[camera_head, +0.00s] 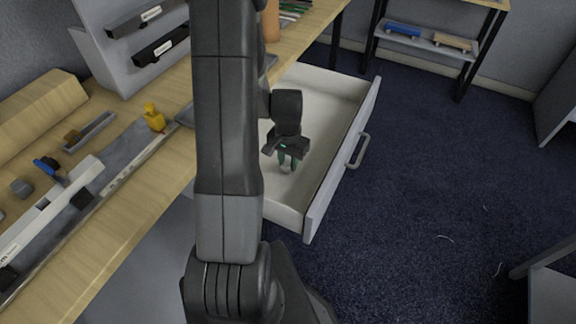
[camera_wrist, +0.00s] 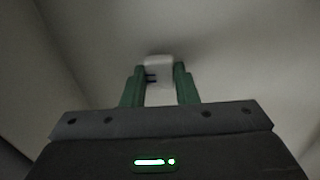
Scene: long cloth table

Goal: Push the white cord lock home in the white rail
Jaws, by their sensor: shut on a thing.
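My gripper (camera_head: 288,160) is inside the open drawer, pointing down, with its green fingers shut on a small white piece, the white cord lock (camera_wrist: 158,66). In the wrist view the lock sits between the fingertips, with a small dark and blue detail on its near side. In the head view only a pale bit of it shows at the fingertips. Whether it touches the drawer floor I cannot tell. The white rail (camera_head: 42,218) lies on the table at the left, far from my gripper, with a dark block beside it.
The drawer (camera_head: 337,165) is pulled out from under the table, its walls close around my gripper. On the table are a yellow figure (camera_head: 153,117), a grey tray (camera_head: 91,131) and a wooden block (camera_head: 40,108). Open blue carpet (camera_head: 440,190) lies to the right.

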